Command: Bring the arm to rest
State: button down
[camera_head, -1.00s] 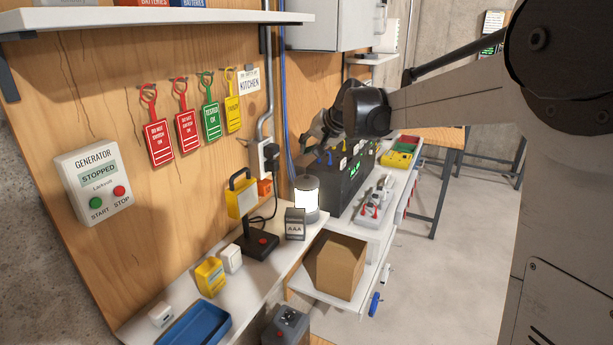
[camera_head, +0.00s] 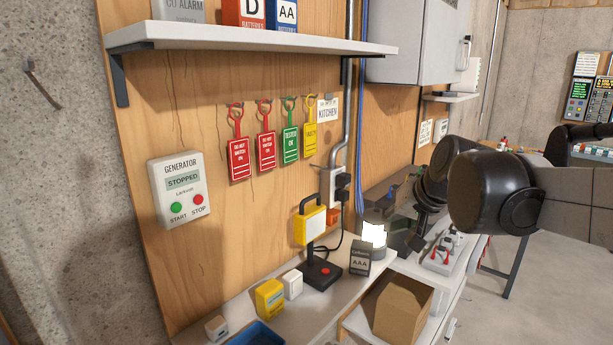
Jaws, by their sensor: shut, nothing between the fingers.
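My arm reaches in from the right edge. My gripper (camera_head: 418,232) hangs from the dark wrist, pointing down, in front of the dark power unit (camera_head: 378,200) on the bench. The gripper is small and dark here. Its fingers look closed, and I see nothing held in it. The wrist and forearm hide part of the bench behind them.
A lit lantern (camera_head: 374,236), an AAA box (camera_head: 360,261) and a yellow work light (camera_head: 310,225) stand on the shelf left of my gripper. An open cardboard box (camera_head: 402,312) sits below. A grey cabinet (camera_head: 415,40) hangs above. Open floor lies at the right.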

jog(key=s+f+n+h+b, duration=0.1)
jog(key=s+f+b, duration=0.1)
jog(key=s+f, duration=0.5)
jog(key=s+d+f+n+h+b, duration=0.1)
jog(key=s+f, duration=0.6)
jog(key=s, duration=0.9)
jog(key=shift+s+d+f+b, duration=0.2)
jog(key=shift+f+b, duration=0.15)
jog(key=shift+b, duration=0.3)
